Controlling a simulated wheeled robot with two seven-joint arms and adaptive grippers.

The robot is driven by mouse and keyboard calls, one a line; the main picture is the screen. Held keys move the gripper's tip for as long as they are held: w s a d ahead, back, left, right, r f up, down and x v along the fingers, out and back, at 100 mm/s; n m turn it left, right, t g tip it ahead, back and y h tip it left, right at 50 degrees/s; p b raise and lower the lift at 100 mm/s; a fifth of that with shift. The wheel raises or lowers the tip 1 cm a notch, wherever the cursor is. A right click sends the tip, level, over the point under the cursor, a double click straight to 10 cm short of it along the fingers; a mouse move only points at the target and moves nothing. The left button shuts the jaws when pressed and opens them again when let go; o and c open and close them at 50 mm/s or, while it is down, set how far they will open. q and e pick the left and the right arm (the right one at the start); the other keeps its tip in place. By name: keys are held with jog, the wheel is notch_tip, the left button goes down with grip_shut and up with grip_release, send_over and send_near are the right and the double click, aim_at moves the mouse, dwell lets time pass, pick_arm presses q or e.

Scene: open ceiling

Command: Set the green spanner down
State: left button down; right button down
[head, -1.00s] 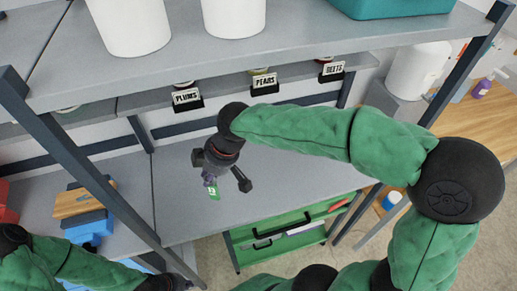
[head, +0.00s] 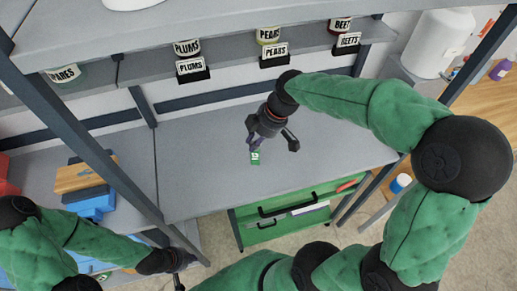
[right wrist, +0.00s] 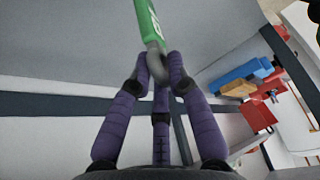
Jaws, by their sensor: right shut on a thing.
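The green spanner (head: 255,158) hangs from my right gripper (head: 259,146) over the grey worktop (head: 205,170), right of its left edge. In the right wrist view the green handle (right wrist: 146,20) with white lettering points away from the gripper, and the purple fingers (right wrist: 164,70) are closed around its grey end. I cannot tell whether the spanner touches the worktop. My left gripper (head: 180,268) is low at the left, beside the lower end of the shelf post. Its fingers are too small and dark to read.
A shelf above holds jars with PLUMS (head: 193,68), PEARS (head: 275,50) and BEETS (head: 347,40) labels. A green drawer unit (head: 262,235) stands below the worktop. Blue and wooden items (head: 87,178) are at the left. The worktop around the spanner is clear.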

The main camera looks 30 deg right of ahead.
jog(key=shift+d+f+b, duration=0.2)
jog(key=shift+f, duration=0.55)
jog(key=shift+d+f+b, duration=0.15)
jog(key=shift+d+f, duration=0.1)
jog(key=shift+f, duration=0.45)
jog(key=shift+d+f+b, duration=0.2)
jog(key=shift+f, duration=0.7)
jog(key=c, duration=1.2)
grip_release()
jog(key=p+v, duration=0.2)
jog(key=v, duration=1)
jog(key=shift+w+p, duration=0.1)
jog(key=shift+p, duration=0.2)
